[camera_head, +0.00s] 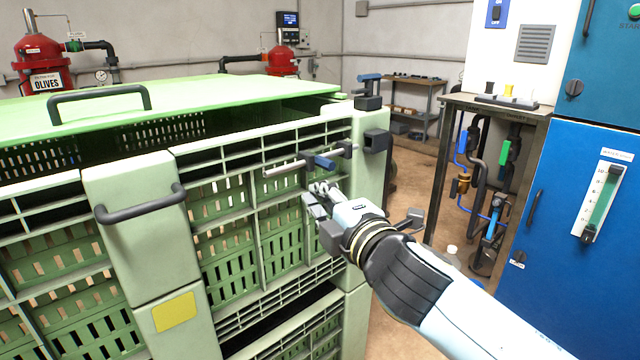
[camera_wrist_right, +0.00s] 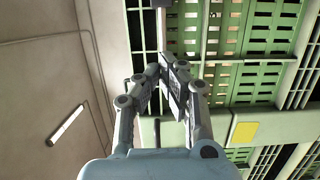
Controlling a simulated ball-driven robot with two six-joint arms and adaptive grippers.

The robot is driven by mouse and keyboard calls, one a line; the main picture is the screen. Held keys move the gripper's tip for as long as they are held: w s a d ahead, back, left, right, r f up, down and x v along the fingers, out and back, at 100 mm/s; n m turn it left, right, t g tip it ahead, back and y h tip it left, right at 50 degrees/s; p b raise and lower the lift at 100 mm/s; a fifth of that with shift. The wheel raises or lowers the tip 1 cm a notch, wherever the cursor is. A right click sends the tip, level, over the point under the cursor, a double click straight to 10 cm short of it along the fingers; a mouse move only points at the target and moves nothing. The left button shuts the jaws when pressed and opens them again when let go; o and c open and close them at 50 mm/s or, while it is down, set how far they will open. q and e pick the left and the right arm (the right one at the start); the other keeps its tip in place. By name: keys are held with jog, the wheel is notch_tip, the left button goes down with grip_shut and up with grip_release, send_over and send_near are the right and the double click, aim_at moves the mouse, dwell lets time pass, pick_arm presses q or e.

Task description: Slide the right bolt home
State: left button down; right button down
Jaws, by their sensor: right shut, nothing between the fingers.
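My left gripper is out of view.
The green crate (camera_head: 150,220) has a lid (camera_head: 200,92) with a dark handle, and a grey handle (camera_head: 140,204) on its front. Another dark block (camera_head: 368,102) tops the corner post. A blue cabinet (camera_head: 560,230) stands at right. Floor shows between crate and cabinet.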

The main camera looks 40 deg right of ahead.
aim_at(328, 155)
jog(key=w+d, duration=0.1)
jog(key=w, duration=0.2)
jog(key=w+d, duration=0.2)
jog(key=w, duration=0.1)
jog(key=w+d+p, duration=0.1)
jog(key=w+d, duration=0.1)
jog(key=shift+w, duration=0.4)
jog(key=shift+w+d, duration=0.1)
jog(key=shift+d, duration=0.15)
jog(key=d+b, duration=0.1)
jog(key=d, duration=0.2)
jog(key=d+b, duration=0.1)
jog(key=d, duration=0.2)
jog(key=shift+w+d+f, duration=0.1)
jog(key=shift+w, duration=0.1)
